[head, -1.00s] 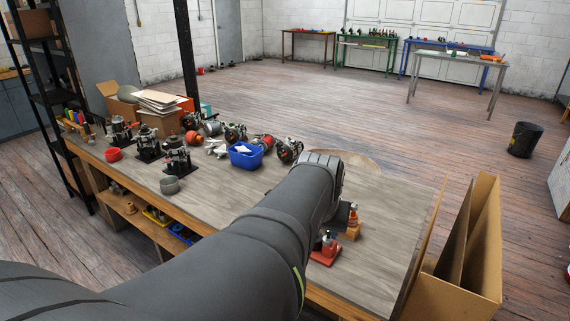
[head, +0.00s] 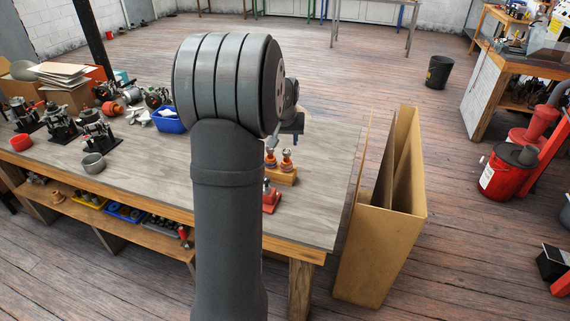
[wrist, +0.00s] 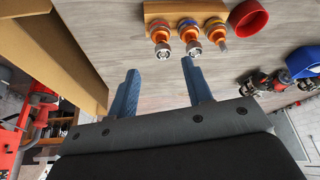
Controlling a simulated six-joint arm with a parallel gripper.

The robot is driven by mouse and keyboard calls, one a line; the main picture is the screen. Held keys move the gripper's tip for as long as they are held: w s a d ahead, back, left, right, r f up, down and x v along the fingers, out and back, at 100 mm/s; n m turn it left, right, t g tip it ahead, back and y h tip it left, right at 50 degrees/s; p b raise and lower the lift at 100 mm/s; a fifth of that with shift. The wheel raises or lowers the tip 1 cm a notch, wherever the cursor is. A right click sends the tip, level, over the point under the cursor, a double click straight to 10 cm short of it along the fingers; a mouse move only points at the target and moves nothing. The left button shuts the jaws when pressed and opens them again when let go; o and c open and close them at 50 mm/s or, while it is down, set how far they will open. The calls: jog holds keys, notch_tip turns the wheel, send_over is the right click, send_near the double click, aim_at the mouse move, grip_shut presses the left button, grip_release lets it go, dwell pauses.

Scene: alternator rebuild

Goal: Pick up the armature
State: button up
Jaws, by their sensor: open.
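Several armatures with orange windings and metal ends stand in a row on a wooden block. In the wrist view, one armature (wrist: 160,37) is at the left of the row, one (wrist: 188,33) in the middle and one (wrist: 215,30) at the right. The wooden block (wrist: 180,10) is at the top. In the head view the block (head: 283,178) is right of my arm, with two armatures (head: 287,160) showing; the rest is hidden. My gripper (wrist: 161,77) is open and empty, its blue fingers apart and pointing toward the row. In the head view my arm mostly hides it.
A red round cup (wrist: 247,18) is beside the block. A red stand (head: 270,199) is on the bench (head: 310,215) near the block. A blue bin (head: 169,122) and alternator parts are farther left. A tall cardboard box (head: 380,245) stands off the bench's right end.

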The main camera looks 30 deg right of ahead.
send_near(286, 162)
jog(key=x, duration=0.5)
jog(key=shift+s+a, duration=0.1)
jog(key=shift+s, duration=0.05)
jog(key=shift+x, duration=3.05)
jog(key=shift+r, duration=0.15)
grip_shut()
